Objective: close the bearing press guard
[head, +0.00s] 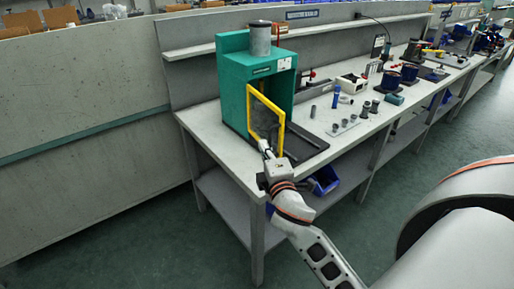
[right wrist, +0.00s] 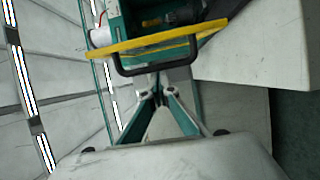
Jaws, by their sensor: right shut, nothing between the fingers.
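The green bearing press (head: 234,92) stands at the near left end of the bench. Its guard, a yellow frame with a clear pane (head: 250,110), covers part of the front opening and looks to stand at an angle to it, partly open. In the right wrist view the guard (right wrist: 190,33) crosses the top as a yellow bar with a dark handle (right wrist: 127,68). My right gripper (head: 264,147) is at the guard's lower edge. In the wrist view its fingertips (right wrist: 159,88) are together and empty, close to the handle; contact cannot be told. My left gripper is not in view.
The bench (head: 216,130) holds a blue bottle (head: 336,97), a white box (head: 351,84) and several small metal parts to the right of the press. A blue bin (head: 325,181) sits below the bench top. The floor before the bench is clear.

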